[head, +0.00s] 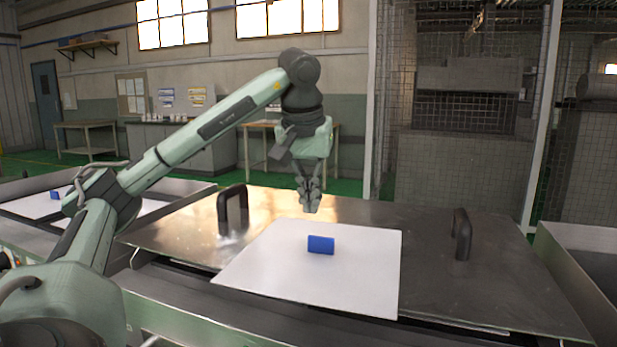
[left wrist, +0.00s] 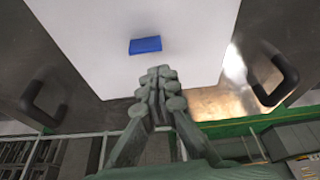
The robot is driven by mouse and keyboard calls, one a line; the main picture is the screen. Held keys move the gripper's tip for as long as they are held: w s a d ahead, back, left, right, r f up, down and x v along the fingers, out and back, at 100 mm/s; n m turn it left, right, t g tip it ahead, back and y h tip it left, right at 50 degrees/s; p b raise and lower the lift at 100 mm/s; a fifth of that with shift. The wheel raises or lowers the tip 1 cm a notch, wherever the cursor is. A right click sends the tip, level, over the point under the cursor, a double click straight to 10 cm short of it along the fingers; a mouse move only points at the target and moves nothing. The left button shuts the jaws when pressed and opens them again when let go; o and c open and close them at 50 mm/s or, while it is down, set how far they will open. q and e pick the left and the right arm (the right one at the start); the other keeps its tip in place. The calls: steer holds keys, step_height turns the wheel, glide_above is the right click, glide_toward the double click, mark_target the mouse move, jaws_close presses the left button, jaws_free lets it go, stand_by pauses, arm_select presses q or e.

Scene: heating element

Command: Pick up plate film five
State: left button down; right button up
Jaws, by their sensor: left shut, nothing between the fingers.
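A white square plate film (head: 270,265) with a small blue block (head: 321,244) on it lies on a metal lid. Whether it is film five cannot be told, as no number is legible. My left gripper (head: 312,210) points down above the far edge of this film, shut and empty. In the left wrist view, the shut fingers (left wrist: 158,72) show just beside the blue block (left wrist: 145,45), apart from it, over the white film (left wrist: 195,50). My right gripper is not in view.
The metal lid (head: 490,270) has a black handle (head: 233,210) on the left and another (head: 461,234) on the right. At far left, another white sheet (head: 35,206) carries a blue block (head: 54,195). A mesh fence (head: 450,130) stands behind.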

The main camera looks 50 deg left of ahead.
mark_target(321, 237)
arm_select(q)
steer(key=c, duration=2.3)
jaws_free()
steer(key=shift+v, duration=2.85)
steer(key=shift+o, duration=2.5)
steer(key=shift+d+f, duration=0.1)
steer(key=shift+f, duration=0.2)
steer(key=o, duration=1.1)
steer(key=shift+m+t, duration=0.3)
steer(key=shift+m, duration=0.1)
steer(key=f, duration=0.1)
steer(key=w+f, duration=0.1)
steer(key=f, duration=0.1)
steer(key=f+b, duration=0.1)
steer(key=shift+w+d+f, duration=0.35)
steer(key=shift+d, duration=0.05)
steer(key=x, duration=0.5)
steer(key=s+x, duration=0.1)
steer(key=x, duration=0.1)
steer(key=shift+d+f+b, duration=0.2)
steer(key=shift+f+b, duration=0.15)
steer(key=shift+f, duration=0.05)
steer(key=shift+w+a+f, duration=0.1)
steer(key=shift+w+f, duration=0.1)
steer(key=shift+f, duration=0.25)
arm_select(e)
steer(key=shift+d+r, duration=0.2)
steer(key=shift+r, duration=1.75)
